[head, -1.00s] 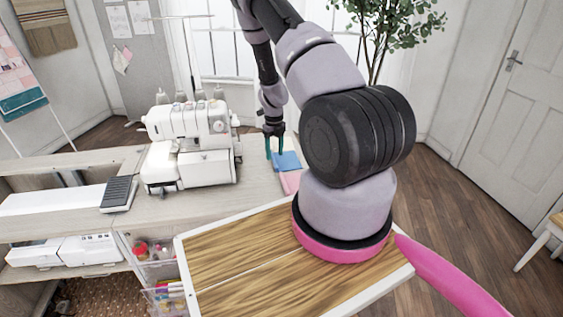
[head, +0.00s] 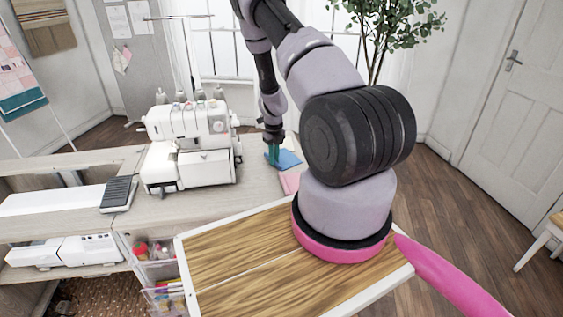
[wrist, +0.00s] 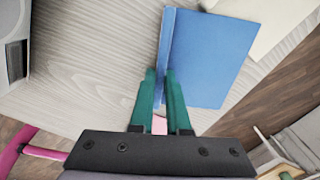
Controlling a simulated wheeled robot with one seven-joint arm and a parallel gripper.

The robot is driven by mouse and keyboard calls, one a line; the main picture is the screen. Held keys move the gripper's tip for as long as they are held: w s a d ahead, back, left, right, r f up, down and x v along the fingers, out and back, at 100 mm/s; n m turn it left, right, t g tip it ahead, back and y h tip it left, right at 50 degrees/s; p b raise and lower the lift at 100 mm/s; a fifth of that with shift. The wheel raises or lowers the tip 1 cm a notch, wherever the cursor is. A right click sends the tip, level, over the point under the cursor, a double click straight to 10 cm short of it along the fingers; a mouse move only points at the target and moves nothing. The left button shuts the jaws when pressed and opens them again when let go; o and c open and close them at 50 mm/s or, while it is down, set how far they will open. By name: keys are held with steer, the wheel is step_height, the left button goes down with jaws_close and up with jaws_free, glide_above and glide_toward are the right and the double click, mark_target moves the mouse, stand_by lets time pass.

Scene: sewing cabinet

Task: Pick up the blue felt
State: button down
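The blue felt (head: 290,159) is a flat rectangle at the right end of the cabinet top. In the wrist view the blue felt (wrist: 212,60) has a raised, folded strip along its left edge. My gripper (head: 272,156) points down at that edge. Its two green fingers, also in the wrist view (wrist: 161,75), are drawn close together on the folded strip, with the rest of the felt spread to the right. The felt still appears low at the top's surface.
A pink piece (head: 289,182) lies just in front of the blue felt and shows between my fingers in the wrist view (wrist: 159,125). A white sewing machine (head: 190,145) stands to the left. The cabinet top's right edge is close to the felt.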

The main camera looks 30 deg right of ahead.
stand_by(0.3)
step_height(320, 180, up, 10)
stand_by(0.5)
steer(key=shift+r, duration=0.1)
stand_by(0.6)
steer(key=shift+s, duration=0.1)
